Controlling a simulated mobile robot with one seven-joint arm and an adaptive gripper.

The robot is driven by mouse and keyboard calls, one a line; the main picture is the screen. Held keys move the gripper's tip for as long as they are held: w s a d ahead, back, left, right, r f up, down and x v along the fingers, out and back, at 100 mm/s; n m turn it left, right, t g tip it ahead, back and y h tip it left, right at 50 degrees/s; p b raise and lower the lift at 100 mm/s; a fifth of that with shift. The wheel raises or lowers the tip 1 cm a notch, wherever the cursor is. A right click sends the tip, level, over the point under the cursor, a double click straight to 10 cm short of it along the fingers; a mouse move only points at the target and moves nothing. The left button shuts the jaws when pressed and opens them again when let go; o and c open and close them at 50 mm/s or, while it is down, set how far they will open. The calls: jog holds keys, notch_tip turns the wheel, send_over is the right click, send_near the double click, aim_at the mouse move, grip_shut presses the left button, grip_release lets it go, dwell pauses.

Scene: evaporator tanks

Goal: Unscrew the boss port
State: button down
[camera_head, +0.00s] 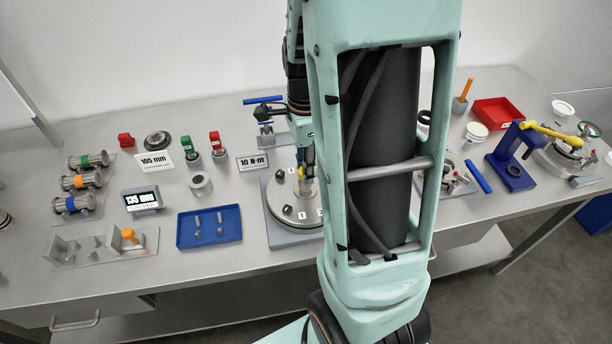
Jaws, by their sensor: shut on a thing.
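A round steel plate (284,223) with numbered labels and dark knobs lies on a grey base at the bench's middle. My gripper (303,172) points down over the back part of this plate. It is shut on a small fitting there, which looks like the boss port. The fingers and my arm hide most of this fitting, and its thread is not visible. I cannot tell whether it is seated or raised. My large pale green arm link also covers the plate's right side.
At right are a blue stand (512,172), a red bin (497,112) and a yellow-handled tool (550,133).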

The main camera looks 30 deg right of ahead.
jog(key=shift+n, duration=0.3)
jog(key=n+b, duration=0.1)
jog(key=n, duration=0.2)
jog(key=shift+f, duration=0.1)
jog(key=shift+n, duration=1)
jog(key=shift+n+b, duration=0.55)
jog(key=shift+n, duration=0.55)
jog(key=n, duration=0.3)
jog(key=shift+b, duration=0.3)
